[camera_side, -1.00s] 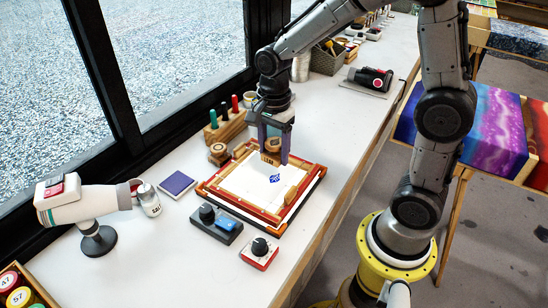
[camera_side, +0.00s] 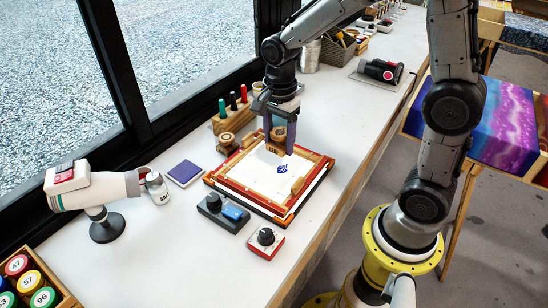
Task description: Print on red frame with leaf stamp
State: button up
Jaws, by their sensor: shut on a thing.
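The red frame (camera_side: 225,183) lies on the white table with white cloth (camera_side: 255,177) stretched in it. A blue printed motif (camera_side: 283,169) shows on the cloth, right of its middle. My gripper (camera_side: 279,143) is over the back part of the frame, pointing down, shut on a wooden stamp (camera_side: 276,148). The stamp's face is turned down and hidden, so I cannot tell its pattern. I cannot tell whether it touches the cloth. Another wooden stamp (camera_side: 228,142) stands on the table behind the frame's left corner. A purple ink pad (camera_side: 185,173) lies left of the frame.
A wooden rack with coloured handles (camera_side: 232,118) stands behind the frame. A white hot-air dryer (camera_side: 95,189) and a can (camera_side: 157,188) stand at left. Control boxes (camera_side: 222,212) sit in front. Numbered jars (camera_side: 30,282) fill the near left corner. The table right of the frame is clear.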

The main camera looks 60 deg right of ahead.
send_over(259, 164)
jog(key=shift+w+f, duration=0.1)
jog(key=shift+f, duration=2.85)
jog(key=shift+f, duration=0.7)
jog(key=shift+r, duration=3.7)
